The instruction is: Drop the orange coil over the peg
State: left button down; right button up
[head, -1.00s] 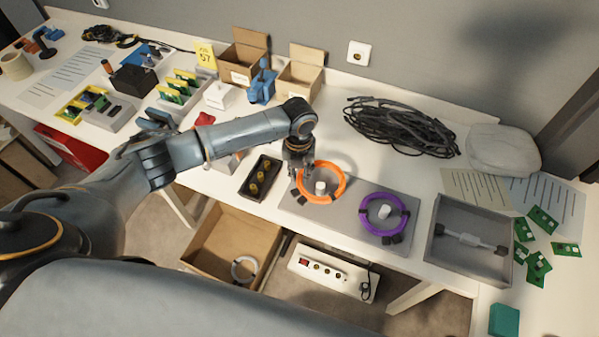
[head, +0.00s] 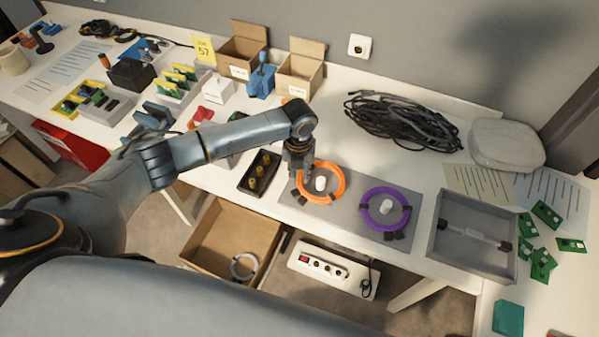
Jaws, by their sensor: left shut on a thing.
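The orange coil (head: 339,190) is held at its left side by my left gripper (head: 298,180), which is shut on it. In the head view the coil encircles a white peg (head: 320,184) on a grey board (head: 350,218). I cannot tell whether the coil touches the board or hangs just above it. A purple coil (head: 407,214) lies around a second white peg (head: 385,207) to the right on the same board. The gripper's fingertips are partly hidden by the hand. My right gripper is not in view.
A black tray (head: 247,184) with yellowish parts stands left of the board. A grey tray (head: 436,248) with a rod lies to the right. Black cable (head: 400,125) is bundled behind. An open carton (head: 205,265) and a power strip (head: 335,270) are below the table edge.

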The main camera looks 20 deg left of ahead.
pick_arm(q)
jog(key=shift+f+b, duration=0.7)
jog(key=shift+f, duration=0.35)
jog(key=c, duration=1.1)
grip_release()
jog(key=shift+c, duration=0.2)
notch_tip(320, 180, up, 12)
jog(key=shift+s, duration=0.1)
